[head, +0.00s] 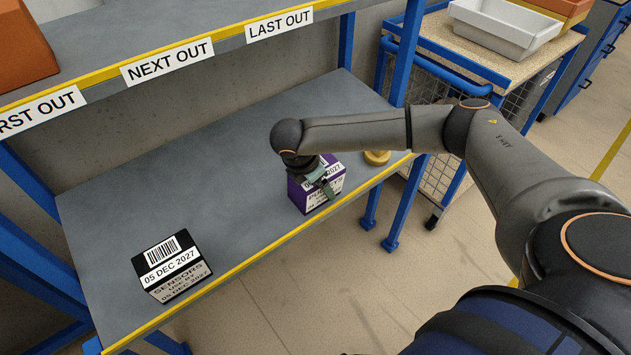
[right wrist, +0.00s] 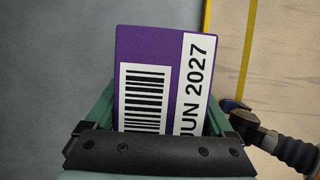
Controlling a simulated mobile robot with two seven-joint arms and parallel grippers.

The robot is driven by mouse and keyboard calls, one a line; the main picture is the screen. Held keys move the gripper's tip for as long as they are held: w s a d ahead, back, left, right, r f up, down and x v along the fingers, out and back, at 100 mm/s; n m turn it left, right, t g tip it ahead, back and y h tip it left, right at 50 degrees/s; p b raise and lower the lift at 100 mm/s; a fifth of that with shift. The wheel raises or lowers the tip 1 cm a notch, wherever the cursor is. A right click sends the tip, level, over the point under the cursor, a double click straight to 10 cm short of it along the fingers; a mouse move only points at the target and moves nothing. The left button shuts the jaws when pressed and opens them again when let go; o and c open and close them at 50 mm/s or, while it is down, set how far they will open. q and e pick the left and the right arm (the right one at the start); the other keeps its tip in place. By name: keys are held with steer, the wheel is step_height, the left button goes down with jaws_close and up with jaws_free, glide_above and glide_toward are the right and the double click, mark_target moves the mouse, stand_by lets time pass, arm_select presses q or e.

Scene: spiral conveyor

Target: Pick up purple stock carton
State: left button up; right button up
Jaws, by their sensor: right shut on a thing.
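The purple stock carton (head: 306,195) stands on the grey lower shelf near its yellow front edge. It has white labels with text and a barcode. My right gripper (head: 323,180) is above it and shut on it, partly covering its top. In the right wrist view the carton (right wrist: 160,78) sits between the green fingers of the gripper (right wrist: 158,115), with its barcode and "JUN 2027" label showing. I cannot tell whether the carton touches the shelf or is just above it. My left gripper is not in view.
A black carton (head: 172,265) marked "SENSORS" stands at the shelf's front left. A round yellow object (head: 377,157) is right of the purple carton. The upper shelf (head: 170,45) with an orange box (head: 22,42) overhangs the back. A blue cart (head: 480,65) with trays stands right. Mid-shelf is clear.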

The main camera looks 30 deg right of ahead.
mark_target(329, 169)
steer(key=c, duration=0.4)
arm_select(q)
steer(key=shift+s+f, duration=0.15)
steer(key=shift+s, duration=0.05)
arm_select(e)
steer(key=shift+r, duration=0.1)
